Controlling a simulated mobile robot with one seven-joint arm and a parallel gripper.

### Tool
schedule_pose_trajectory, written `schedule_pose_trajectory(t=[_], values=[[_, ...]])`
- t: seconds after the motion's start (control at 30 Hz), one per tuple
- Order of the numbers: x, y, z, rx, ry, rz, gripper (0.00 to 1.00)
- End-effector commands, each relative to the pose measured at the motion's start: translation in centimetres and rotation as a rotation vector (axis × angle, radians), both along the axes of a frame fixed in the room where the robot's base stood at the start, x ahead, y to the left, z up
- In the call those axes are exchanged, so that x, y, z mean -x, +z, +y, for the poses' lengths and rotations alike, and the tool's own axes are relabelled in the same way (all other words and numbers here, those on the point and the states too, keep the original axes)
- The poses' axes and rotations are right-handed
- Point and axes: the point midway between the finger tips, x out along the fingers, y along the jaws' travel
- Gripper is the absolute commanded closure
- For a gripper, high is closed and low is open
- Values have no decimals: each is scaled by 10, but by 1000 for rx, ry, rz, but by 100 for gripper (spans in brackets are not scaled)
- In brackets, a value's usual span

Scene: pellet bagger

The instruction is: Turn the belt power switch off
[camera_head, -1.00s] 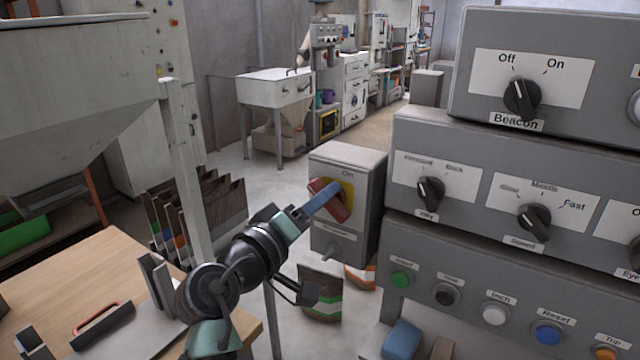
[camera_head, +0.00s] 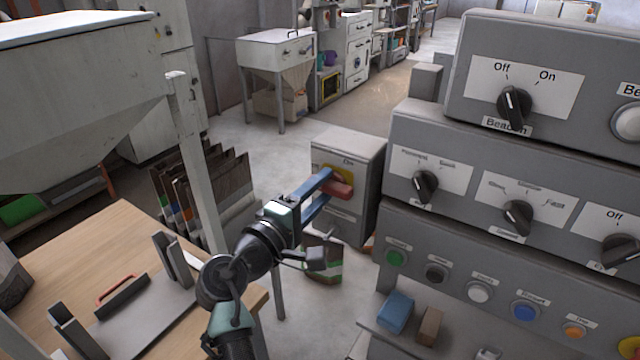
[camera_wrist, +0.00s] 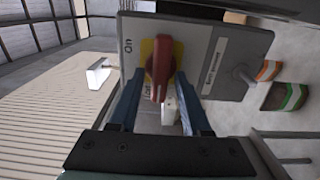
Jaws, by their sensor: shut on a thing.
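The belt power switch is a grey box (camera_head: 348,150) on the left of the control panels, with a red handle (camera_head: 341,189) on a yellow plate (camera_head: 346,173). An "On" label sits at the box's top. In the wrist view the red handle (camera_wrist: 160,68) lies crosswise to the direction of that label, and a second label beside it is partly hidden. My gripper (camera_head: 325,184) is at the box face, shut on the red handle. In the wrist view its blue fingers (camera_wrist: 160,97) lie on either side of the handle.
Grey panels with knobs and buttons stand close on the right, including the Beacon knob (camera_head: 514,106). A wooden table (camera_head: 115,235) with a metal tray is at left. A hopper (camera_head: 80,105) is above it. Bags (camera_head: 205,195) stand behind. A blue block (camera_head: 396,312) lies on the lower shelf.

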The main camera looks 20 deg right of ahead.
Motion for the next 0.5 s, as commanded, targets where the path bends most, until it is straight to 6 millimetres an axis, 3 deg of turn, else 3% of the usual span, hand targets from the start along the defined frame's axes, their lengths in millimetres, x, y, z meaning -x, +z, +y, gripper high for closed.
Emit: schedule_pose_trajectory(t=[0.47, 0.5], values=[[0, -1, 0, 9, 0, 13, 100], [0, -1, 0, 9, 0, 13, 49]])
